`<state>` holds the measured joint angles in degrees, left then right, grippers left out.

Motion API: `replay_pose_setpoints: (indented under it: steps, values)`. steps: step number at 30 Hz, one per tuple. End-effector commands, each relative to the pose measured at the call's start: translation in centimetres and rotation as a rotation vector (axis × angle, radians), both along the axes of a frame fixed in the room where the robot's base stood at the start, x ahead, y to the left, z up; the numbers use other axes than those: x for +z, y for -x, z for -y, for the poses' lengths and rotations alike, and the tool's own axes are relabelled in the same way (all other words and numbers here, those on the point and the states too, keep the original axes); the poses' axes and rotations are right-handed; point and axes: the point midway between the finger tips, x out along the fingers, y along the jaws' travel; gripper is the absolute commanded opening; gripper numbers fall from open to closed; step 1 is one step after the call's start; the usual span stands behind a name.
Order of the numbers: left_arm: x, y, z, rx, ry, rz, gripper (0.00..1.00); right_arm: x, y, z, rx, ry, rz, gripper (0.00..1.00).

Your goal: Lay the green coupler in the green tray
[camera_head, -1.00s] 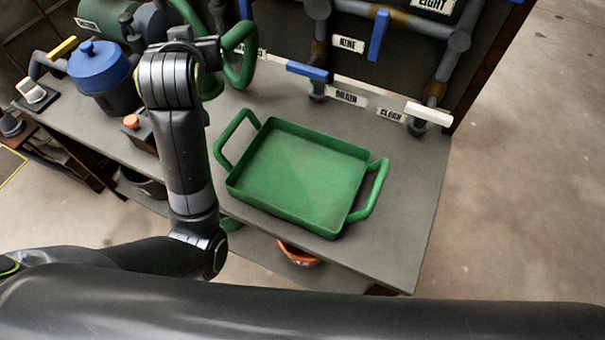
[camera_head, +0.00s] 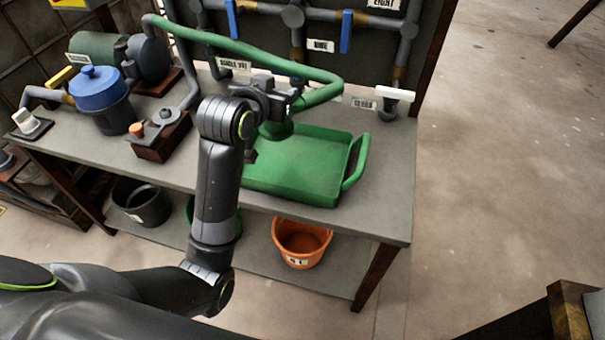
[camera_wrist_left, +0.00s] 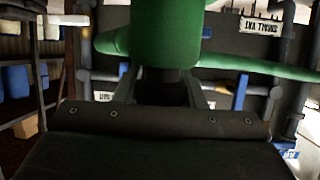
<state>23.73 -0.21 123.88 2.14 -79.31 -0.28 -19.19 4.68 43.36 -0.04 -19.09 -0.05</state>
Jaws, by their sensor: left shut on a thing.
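The green tray (camera_head: 300,189) lies on the grey bench, with a raised rim and a looped handle on its right side. My left gripper (camera_head: 284,97) is above the tray's back left part, shut on the green coupler (camera_head: 276,130) at the end of a green hose (camera_head: 322,92). In the left wrist view the coupler (camera_wrist_left: 163,35) is a thick green cylinder between the fingers. The coupler overlaps the tray in the head view; I cannot tell whether it touches it. My left arm hides the tray's left side. My right gripper is not in view.
A blue-lidded pot (camera_head: 100,90) and a box with an orange knob (camera_head: 160,135) stand left on the bench. Pipes with blue handles (camera_head: 346,32) rise behind. An orange bucket (camera_head: 300,242) sits on the lower shelf. The bench right of the tray is clear.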

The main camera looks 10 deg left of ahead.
Motion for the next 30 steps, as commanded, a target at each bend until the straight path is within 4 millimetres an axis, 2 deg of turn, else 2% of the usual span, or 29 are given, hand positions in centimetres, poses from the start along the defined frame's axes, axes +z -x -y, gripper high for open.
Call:
replay_pose_setpoints:
  steps: [3,10,16,23,30]
  values:
    - [-2.3,-1.3,0.3,-0.022,0.000,-0.005,0.11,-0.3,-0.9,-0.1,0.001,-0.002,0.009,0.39]
    - [-5.3,-3.0,0.7,-0.053,0.001,-0.002,0.11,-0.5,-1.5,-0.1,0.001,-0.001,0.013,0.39]
    - [-8.9,-3.1,0.7,-0.056,0.002,-0.004,0.11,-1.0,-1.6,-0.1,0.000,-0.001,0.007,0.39]
    - [-11.3,-3.1,0.7,-0.057,0.001,-0.002,0.11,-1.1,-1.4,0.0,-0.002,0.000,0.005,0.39]
    - [-15.0,-3.1,0.7,-0.056,0.000,-0.002,0.11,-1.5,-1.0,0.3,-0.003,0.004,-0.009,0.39]
